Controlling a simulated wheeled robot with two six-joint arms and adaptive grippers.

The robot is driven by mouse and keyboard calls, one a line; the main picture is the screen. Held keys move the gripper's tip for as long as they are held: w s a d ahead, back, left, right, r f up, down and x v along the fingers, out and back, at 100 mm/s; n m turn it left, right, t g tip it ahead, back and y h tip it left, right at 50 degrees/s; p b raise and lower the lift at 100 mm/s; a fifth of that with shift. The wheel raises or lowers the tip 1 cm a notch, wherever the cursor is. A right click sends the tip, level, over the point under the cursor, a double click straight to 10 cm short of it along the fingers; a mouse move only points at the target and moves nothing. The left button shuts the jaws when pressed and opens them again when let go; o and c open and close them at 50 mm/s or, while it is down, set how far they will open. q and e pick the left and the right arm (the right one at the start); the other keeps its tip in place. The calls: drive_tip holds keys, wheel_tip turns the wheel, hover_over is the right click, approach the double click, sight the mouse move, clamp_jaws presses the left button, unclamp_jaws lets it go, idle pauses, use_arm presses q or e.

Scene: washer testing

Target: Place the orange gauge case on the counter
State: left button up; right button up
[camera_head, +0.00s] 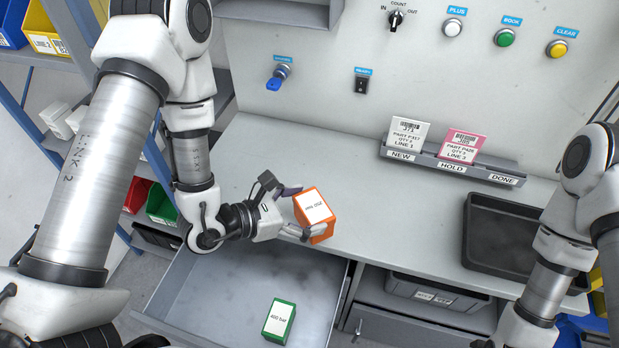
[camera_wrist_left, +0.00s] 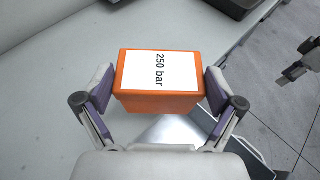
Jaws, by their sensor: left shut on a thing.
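The orange gauge case (camera_head: 318,224) has a white label, which reads "250 bar" on the case in the left wrist view (camera_wrist_left: 128,103). My left gripper (camera_head: 290,212) is shut on it, with a finger on each side in the wrist view (camera_wrist_left: 158,95). The case is held near the counter's front edge, over or just beside the open drawer; I cannot tell whether it touches the counter (camera_head: 270,150). My right arm shows at the right edge of the head view, but its gripper fingers are not visible.
The open drawer (camera_head: 215,290) holds a green case (camera_head: 279,320) labelled "400 bar". A black tray (camera_head: 505,235) lies on the counter at right. A card rack (camera_head: 450,165) with a white and a pink card stands at the back. The counter's middle is clear.

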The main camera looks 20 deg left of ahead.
sight(293, 201)
use_arm(q)
drive_tip(key=w+b, duration=0.1)
drive_tip(key=b, duration=0.1)
drive_tip(key=w+a+f+b, duration=0.1)
drive_tip(key=b, duration=0.1)
drive_tip(key=w+a+f+b, duration=0.1)
drive_tip(key=b, duration=0.1)
drive_tip(key=shift+w, duration=0.1)
drive_tip(key=w+a+f+p, duration=0.1)
drive_tip(key=w, duration=0.1)
drive_tip(key=w+a+f+p, duration=0.1)
drive_tip(key=w+a, duration=0.1)
drive_tip(key=w, duration=0.1)
drive_tip(key=w+a+f+p, duration=0.1)
drive_tip(key=w+a, duration=0.1)
drive_tip(key=w, duration=0.1)
drive_tip(key=shift+w+a, duration=0.15)
drive_tip(key=shift+a, duration=0.1)
drive_tip(key=shift+w+a+f, duration=0.1)
drive_tip(key=shift+w+f, duration=0.05)
drive_tip(key=shift+f, duration=0.05)
drive_tip(key=shift+f+b, duration=0.15)
drive_tip(key=shift+b, duration=0.15)
drive_tip(key=o, duration=1)
use_arm(e)
drive_tip(key=f, duration=0.5)
drive_tip(key=shift+w+a+f, duration=0.1)
drive_tip(key=shift+w+f, duration=0.1)
drive_tip(key=shift+f, duration=0.15)
